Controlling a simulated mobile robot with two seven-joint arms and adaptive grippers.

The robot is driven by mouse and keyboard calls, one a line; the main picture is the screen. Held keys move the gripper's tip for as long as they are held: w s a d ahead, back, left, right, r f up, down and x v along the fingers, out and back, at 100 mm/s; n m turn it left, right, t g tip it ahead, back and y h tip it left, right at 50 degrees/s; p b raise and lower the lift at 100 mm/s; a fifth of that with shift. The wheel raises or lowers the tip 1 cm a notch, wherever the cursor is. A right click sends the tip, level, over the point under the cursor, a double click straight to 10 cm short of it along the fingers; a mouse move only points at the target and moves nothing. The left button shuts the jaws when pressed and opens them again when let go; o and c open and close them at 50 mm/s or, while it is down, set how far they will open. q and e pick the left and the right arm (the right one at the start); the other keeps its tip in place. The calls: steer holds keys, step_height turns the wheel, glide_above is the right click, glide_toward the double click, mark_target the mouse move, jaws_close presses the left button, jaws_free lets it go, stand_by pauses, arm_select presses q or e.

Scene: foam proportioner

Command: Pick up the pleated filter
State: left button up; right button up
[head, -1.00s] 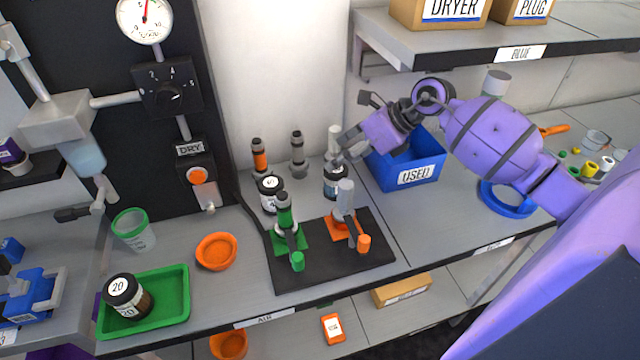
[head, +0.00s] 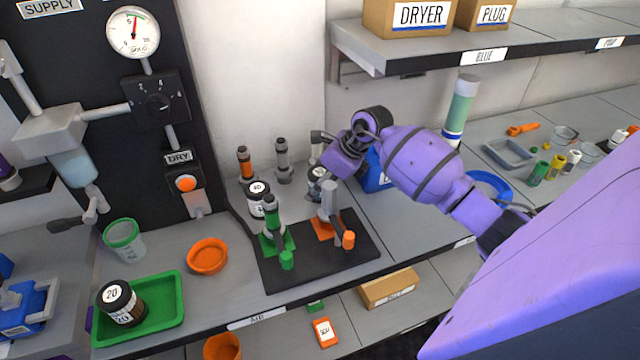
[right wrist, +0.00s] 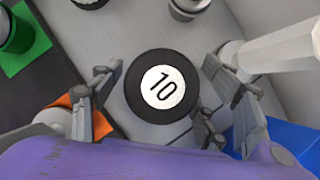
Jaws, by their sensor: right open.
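No thing in view is named as the pleated filter. A round container with a black lid marked 10 (right wrist: 161,88) stands upright on the bench in the right wrist view. In the head view it is partly hidden behind my right wrist (head: 317,178). My right gripper (right wrist: 156,76) is open, with its fingers on either side of the lid; I cannot tell whether they touch it. Similar containers are one marked 40 (head: 257,199), standing behind the black mat, and one marked 20 (head: 122,303), leaning in the green tray (head: 172,325). My left gripper is not in view.
The black mat (head: 340,262) holds green (head: 272,230) and orange-based (head: 328,212) fittings close by. Orange (head: 245,163) and grey (head: 284,160) posts stand behind. The blue bin (head: 376,178) is right of the container, mostly hidden by my arm. A tall green cylinder (head: 461,105) stands further right.

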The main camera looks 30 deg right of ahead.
steer(key=shift+s, duration=0.1)
steer(key=shift+c, duration=1.1)
steer(key=c, duration=1.1)
steer(key=shift+r, duration=0.2)
